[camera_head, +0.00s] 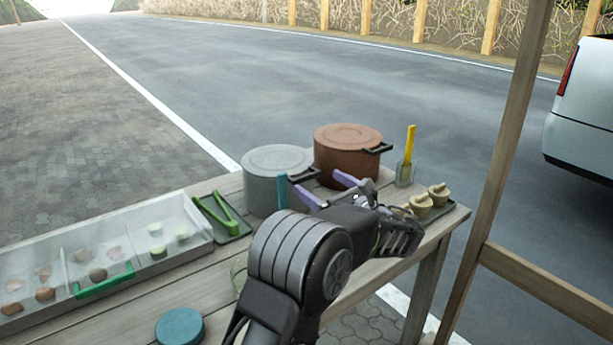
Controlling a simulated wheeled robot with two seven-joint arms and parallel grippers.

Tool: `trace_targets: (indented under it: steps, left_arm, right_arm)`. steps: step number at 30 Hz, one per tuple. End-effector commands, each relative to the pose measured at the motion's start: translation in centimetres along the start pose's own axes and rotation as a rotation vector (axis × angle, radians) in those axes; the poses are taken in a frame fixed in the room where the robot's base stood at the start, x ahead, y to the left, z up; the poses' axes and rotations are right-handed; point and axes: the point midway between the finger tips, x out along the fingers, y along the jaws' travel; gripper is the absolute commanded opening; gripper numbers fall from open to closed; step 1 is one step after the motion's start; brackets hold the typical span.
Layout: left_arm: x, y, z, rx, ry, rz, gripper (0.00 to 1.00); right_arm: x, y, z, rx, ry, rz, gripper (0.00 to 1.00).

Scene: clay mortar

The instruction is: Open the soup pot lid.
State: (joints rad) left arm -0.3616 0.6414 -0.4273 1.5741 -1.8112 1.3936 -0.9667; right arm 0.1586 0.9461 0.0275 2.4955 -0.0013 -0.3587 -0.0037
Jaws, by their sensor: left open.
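A grey pot (262,191) stands near the far edge of the wooden table, with its flat grey lid (276,157) on top. A reddish-brown pot (338,162) with its lid (348,135) on stands just right of it. I cannot tell which one is the soup pot. My left gripper (316,180) is open and empty, its two purple fingers apart in front of the pots. It is low, near the side handle (305,175) of the grey pot, and I cannot tell whether it touches it. My left arm hides part of the table. My right gripper is not in view.
A glass with a yellow utensil (409,145) and a tray with small tan pots (438,195) stand to the right. Green tongs (222,212) on a tray, a clear-lidded food case (180,222) and a teal round container (180,327) are to the left. A wooden post (505,150) rises at right.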

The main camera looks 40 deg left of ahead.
Motion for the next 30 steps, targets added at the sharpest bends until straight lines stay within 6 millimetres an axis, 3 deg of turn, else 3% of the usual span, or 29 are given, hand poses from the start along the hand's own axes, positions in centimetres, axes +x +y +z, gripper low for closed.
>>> trace_targets:
  steps: [12, 22, 30]
  left_arm:
    - [5.8, 0.1, 0.0, 0.0, 0.0, 0.002, 1.0]
    - [6.3, 0.0, 0.0, 0.001, 0.0, 0.0, 1.0]
    - [6.2, 0.0, 0.0, 0.001, 0.0, 0.0, 0.79]
  right_arm:
    - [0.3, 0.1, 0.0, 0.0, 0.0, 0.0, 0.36]
    - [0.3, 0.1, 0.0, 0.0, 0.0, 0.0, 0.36]
    - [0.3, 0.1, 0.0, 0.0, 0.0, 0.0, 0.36]
